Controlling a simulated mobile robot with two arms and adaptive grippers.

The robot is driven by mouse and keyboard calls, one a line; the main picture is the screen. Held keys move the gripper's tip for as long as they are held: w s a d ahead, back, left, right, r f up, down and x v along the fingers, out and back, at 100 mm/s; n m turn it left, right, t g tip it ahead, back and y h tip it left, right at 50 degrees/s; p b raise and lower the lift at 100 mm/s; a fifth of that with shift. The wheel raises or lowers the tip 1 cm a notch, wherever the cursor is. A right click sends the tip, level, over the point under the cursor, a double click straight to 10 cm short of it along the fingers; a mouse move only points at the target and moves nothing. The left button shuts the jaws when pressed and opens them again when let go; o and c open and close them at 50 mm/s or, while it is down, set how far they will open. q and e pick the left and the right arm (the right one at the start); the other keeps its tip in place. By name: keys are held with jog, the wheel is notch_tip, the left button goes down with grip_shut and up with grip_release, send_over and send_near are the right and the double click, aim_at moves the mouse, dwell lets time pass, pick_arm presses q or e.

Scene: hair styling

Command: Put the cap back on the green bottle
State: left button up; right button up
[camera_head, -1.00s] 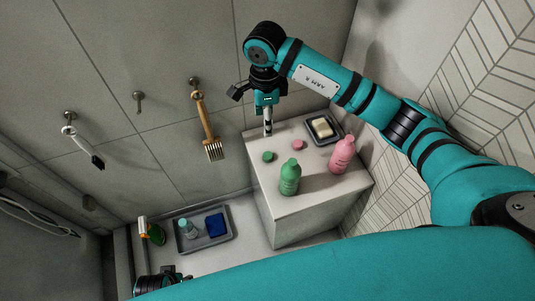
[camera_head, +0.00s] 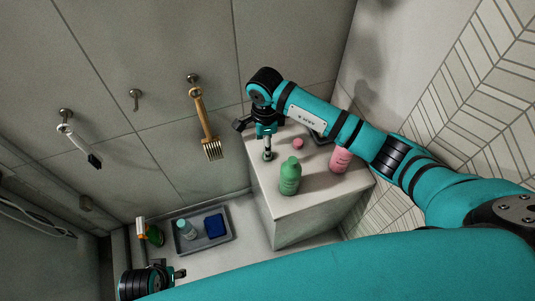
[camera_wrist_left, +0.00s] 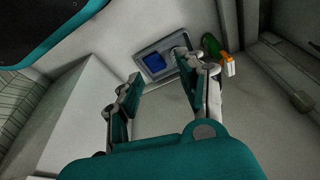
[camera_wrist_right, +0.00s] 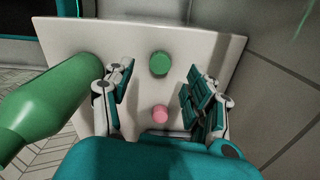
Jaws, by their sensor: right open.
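The green bottle (camera_head: 290,177) stands upright on the white stand, with no cap on its neck. In the right wrist view the green bottle (camera_wrist_right: 48,105) fills the left side. The green cap (camera_wrist_right: 160,64) lies on the stand top, ahead of and between my right fingers; in the head view the cap (camera_head: 268,156) is partly covered. My right gripper (camera_head: 267,150) points down just above the green cap. In the right wrist view the right gripper (camera_wrist_right: 160,92) is open and empty. My left gripper (camera_wrist_left: 163,88) is open and empty, away from the stand.
A pink bottle (camera_head: 340,159) and a pink cap (camera_head: 298,143) are on the stand (camera_head: 310,204). A soap dish behind is mostly hidden by my right arm. A low tray (camera_head: 207,244) holds a small bottle and blue item. Brushes hang on the wall.

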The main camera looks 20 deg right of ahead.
jog(key=shift+f, duration=0.4)
jog(key=f, duration=0.3)
jog(key=f+b, duration=0.1)
jog(key=shift+d+f, duration=0.25)
jog(key=shift+d, duration=0.05)
pick_arm(q)
notch_tip(320, 180, up, 4)
jog(key=shift+w+f, duration=0.1)
jog(key=shift+f, duration=0.15)
pick_arm(e)
jog(key=shift+c, duration=0.4)
jog(key=c, duration=0.7)
